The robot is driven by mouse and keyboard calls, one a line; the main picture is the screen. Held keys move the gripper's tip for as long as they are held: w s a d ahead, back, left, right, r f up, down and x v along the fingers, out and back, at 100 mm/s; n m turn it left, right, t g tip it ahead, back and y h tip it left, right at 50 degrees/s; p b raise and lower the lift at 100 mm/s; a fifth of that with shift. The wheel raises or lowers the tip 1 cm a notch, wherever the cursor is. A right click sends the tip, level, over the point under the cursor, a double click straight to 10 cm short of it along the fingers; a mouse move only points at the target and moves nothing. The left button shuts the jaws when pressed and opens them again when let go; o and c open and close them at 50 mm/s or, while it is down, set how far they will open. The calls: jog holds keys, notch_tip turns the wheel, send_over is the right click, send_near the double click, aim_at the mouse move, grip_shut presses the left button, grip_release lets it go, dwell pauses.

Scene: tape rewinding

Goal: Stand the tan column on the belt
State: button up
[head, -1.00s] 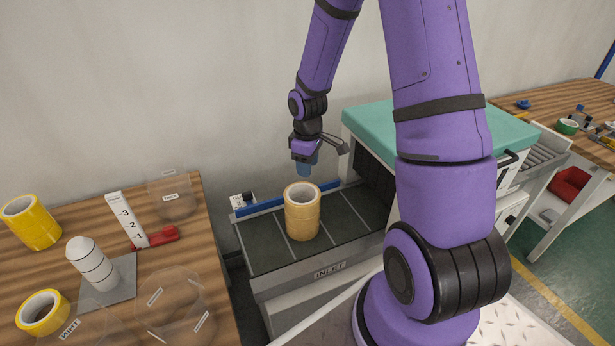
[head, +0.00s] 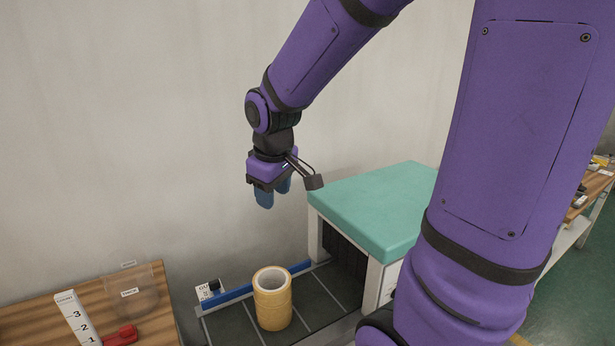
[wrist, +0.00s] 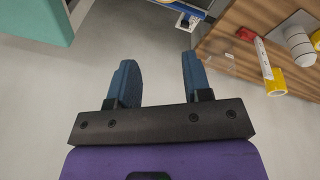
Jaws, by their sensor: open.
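The tan column (head: 272,300) is a stack of tape rolls standing upright on the dark belt (head: 233,327) in the head view. Its top ring faces up and nothing touches it. My gripper (head: 273,194) is above and behind the column in the picture, clear of it, with blue fingers. In the wrist view my gripper (wrist: 160,80) is open, with nothing between its fingers. The column cannot be made out in the wrist view.
A teal-topped machine (head: 375,205) stands right of the column at the belt's end. A blue rail (head: 240,295) edges the belt's far side. A wooden table (head: 25,325) at left holds a numbered white gauge (head: 75,318), a red piece (head: 122,336) and a clear bin (head: 132,295).

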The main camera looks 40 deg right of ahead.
jog(key=s+a+r+m+t, duration=0.1)
jog(key=s+a+r, duration=0.1)
jog(key=s+r, duration=0.2)
jog(key=s+a+r+m+t+y, duration=0.1)
jog(key=s+r, duration=0.4)
jog(key=s, duration=0.6)
jog(key=shift+a+r+m+t, duration=0.3)
jog(key=shift+a+m, duration=0.3)
jog(key=shift+a, duration=0.1)
